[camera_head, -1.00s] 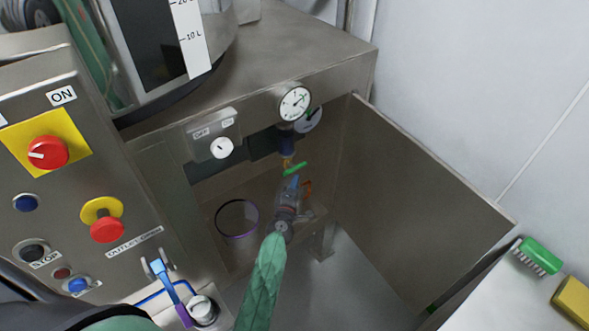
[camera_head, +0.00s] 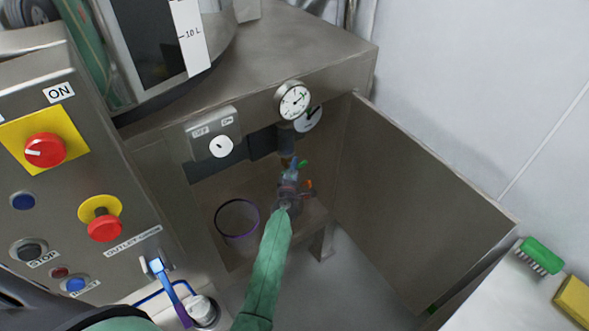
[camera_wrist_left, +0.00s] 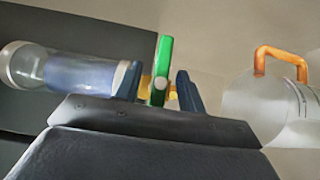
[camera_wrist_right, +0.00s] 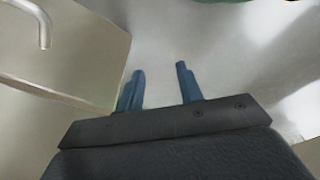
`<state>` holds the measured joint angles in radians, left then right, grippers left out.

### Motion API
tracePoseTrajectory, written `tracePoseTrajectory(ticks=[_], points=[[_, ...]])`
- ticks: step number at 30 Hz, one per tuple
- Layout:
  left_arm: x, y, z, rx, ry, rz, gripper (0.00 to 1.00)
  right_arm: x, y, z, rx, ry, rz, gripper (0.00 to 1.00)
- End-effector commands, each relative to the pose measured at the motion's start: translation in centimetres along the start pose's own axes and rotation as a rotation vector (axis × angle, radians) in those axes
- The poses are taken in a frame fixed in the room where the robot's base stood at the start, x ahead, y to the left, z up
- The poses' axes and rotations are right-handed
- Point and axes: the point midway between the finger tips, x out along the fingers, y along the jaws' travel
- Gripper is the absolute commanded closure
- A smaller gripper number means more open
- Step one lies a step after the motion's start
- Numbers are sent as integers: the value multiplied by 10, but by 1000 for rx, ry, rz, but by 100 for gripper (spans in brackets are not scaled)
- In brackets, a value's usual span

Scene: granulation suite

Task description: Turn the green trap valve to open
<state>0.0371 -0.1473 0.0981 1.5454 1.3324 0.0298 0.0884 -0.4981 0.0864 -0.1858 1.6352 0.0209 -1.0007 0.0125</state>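The green trap valve handle (camera_head: 303,164) shows inside the cabinet opening below the round gauge, partly hidden by my left gripper (camera_head: 294,168). In the left wrist view the green handle (camera_wrist_left: 161,70) stands upright between the two blue fingers of my left gripper (camera_wrist_left: 159,82). A narrow gap shows on each side, so the fingers look open around it. A yellow valve body (camera_wrist_left: 147,84) sits behind the handle, beside a clear tube with a blue inside (camera_wrist_left: 80,75). My right gripper (camera_wrist_right: 160,75) is open and empty in the right wrist view; it is outside the head view.
An orange handle (camera_wrist_left: 282,58) on a pale vessel is close to the right of my left gripper. A gauge (camera_head: 293,101) and a switch box (camera_head: 215,136) are above. The open door panel (camera_head: 420,205) bounds the right. A purple-rimmed round opening (camera_head: 237,219) is at left.

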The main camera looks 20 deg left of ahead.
Motion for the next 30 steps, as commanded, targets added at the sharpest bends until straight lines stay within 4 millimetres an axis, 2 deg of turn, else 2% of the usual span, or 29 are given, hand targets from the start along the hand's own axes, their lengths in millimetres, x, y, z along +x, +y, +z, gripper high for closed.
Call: tracePoseTrajectory(ticks=[7,13,24,27,30], points=[[0,0,0,0,0,0,62,0,0,0,0,-1,0,64],[0,0,0,0,0,0,100,0,0,0,0,0,0,64],[0,-2,0,-6,0,6,100,-3,-1,0,1,-8,-2,64],[0,-3,0,-13,0,13,100,-22,-6,-2,4,-10,-9,64],[0,-4,0,-21,0,22,100,-43,-10,-18,4,-3,-13,64]])
